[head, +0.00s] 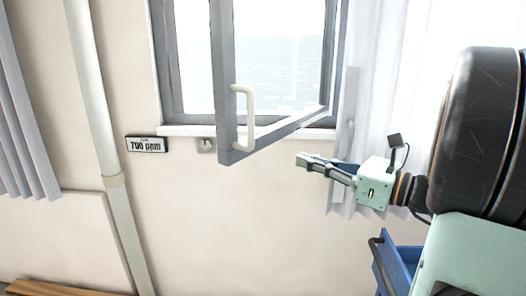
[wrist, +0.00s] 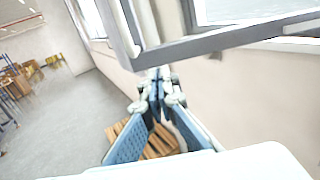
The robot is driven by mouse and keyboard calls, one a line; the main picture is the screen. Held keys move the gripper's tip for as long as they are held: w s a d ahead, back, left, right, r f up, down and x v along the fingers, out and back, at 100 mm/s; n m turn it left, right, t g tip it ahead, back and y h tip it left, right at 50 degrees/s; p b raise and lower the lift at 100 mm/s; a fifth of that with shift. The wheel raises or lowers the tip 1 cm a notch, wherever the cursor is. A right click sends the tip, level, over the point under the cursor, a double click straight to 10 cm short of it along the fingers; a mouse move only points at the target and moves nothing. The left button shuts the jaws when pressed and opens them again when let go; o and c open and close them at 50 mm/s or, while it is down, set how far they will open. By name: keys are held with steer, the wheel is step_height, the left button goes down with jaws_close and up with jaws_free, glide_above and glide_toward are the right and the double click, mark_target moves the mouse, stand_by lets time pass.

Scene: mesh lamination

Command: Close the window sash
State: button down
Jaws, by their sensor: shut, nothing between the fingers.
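The window sash (head: 228,110) stands swung open into the room, its grey frame reaching out from the window frame (head: 166,70). A pale handle (head: 248,118) is fixed on the sash's free edge side. In the head view my gripper (head: 300,158) is to the right of the sash's lower free corner, a little below the bottom rail, pointing left. The gripper is shut and empty. In the wrist view the gripper (wrist: 156,74) shows just below the sash's bottom rail (wrist: 215,40). I cannot tell whether it touches the sash.
A blue cart (head: 398,262) stands at the lower right, below my arm. A white curtain (head: 385,80) hangs at the right of the window. A pipe (head: 100,110) and a small sign (head: 147,144) are on the left wall. A wooden pallet (wrist: 160,144) lies on the floor.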

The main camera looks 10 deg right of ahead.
mark_target(257, 147)
steer(key=p+x, duration=0.1)
steer(key=x, duration=1.2)
steer(key=shift+w+a, duration=0.15)
steer(key=shift+w, duration=0.1)
